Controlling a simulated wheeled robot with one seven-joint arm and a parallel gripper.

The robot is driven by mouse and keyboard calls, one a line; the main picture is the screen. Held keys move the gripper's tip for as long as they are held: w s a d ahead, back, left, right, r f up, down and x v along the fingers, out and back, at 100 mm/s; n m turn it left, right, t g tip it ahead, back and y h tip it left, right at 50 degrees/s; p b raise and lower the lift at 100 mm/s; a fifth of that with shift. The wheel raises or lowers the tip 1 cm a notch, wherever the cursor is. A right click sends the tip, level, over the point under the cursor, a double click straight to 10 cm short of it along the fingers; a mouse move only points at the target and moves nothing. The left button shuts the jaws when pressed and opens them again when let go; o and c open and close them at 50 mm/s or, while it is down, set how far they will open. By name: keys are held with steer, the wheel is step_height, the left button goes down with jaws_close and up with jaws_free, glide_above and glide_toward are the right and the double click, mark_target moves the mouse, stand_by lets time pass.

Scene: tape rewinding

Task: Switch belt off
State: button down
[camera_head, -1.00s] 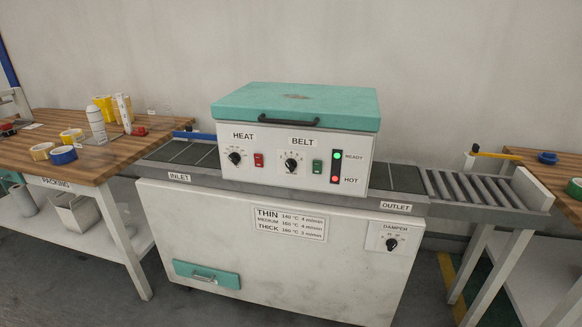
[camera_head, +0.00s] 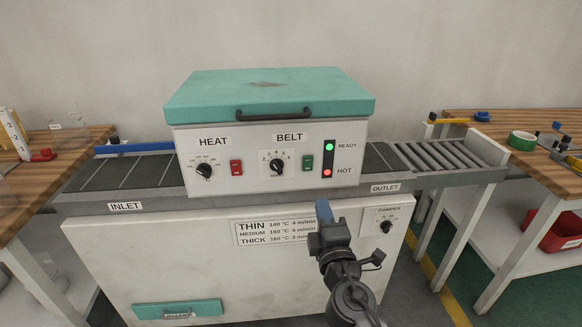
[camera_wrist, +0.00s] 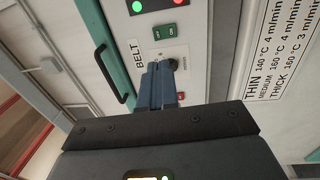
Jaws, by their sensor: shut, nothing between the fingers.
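The BELT switch is a green rocker (camera_head: 308,162) on the white control box, right of the black BELT knob (camera_head: 278,165). In the wrist view the green rocker (camera_wrist: 164,29) lies beyond my fingertips, beside the knob (camera_wrist: 173,65). I cannot tell which way the rocker is tipped. My gripper (camera_head: 324,211) is shut and empty, with blue fingers, in front of the machine below the control box. In the wrist view its fingers (camera_wrist: 155,84) hide part of the panel near the knob. I see no contact with the rocker.
The HEAT knob (camera_head: 204,172) and red HEAT rocker (camera_head: 236,167) are on the left of the panel. READY glows green and HOT glows red in the light column (camera_head: 331,159). The teal lid (camera_head: 270,93) with its black handle (camera_head: 274,115) overhangs the panel.

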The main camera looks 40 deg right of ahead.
steer(key=shift+w+r, duration=0.15)
steer(key=shift+w, duration=0.05)
steer(key=p, duration=0.3)
glide_toward(309, 161)
steer(key=x, duration=0.7)
